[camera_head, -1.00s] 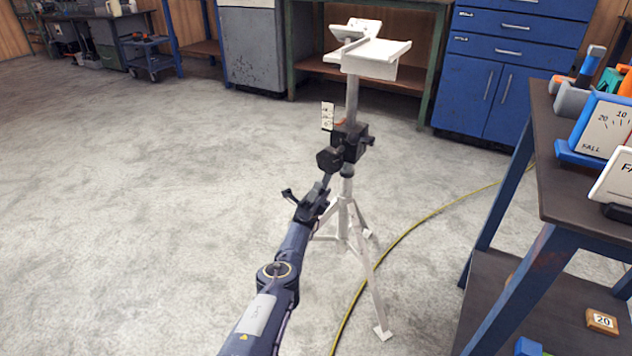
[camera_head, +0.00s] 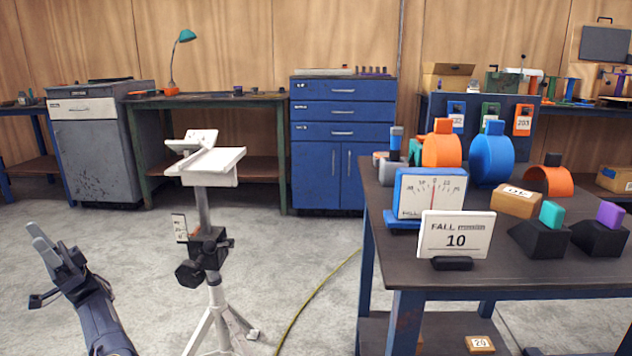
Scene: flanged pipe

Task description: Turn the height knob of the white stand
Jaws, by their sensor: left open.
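The white stand (camera_head: 203,210) stands upright on the floor left of centre. It has a tripod base and a white tray-like top (camera_head: 213,164). A black clamp block with the black height knob (camera_head: 187,273) sits on its column, the knob facing the lower left. My left gripper (camera_head: 43,243) is at the lower left, open and empty, its grey fingers pointing up. It is well apart from the knob, to its left. My right gripper is not in view.
A dark-topped table (camera_head: 474,265) on the right holds a blue-framed gauge (camera_head: 431,194), a card reading FALL 10 (camera_head: 456,233) and coloured rings. A blue cabinet (camera_head: 342,143) stands behind. A yellow hose (camera_head: 318,290) lies on the floor.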

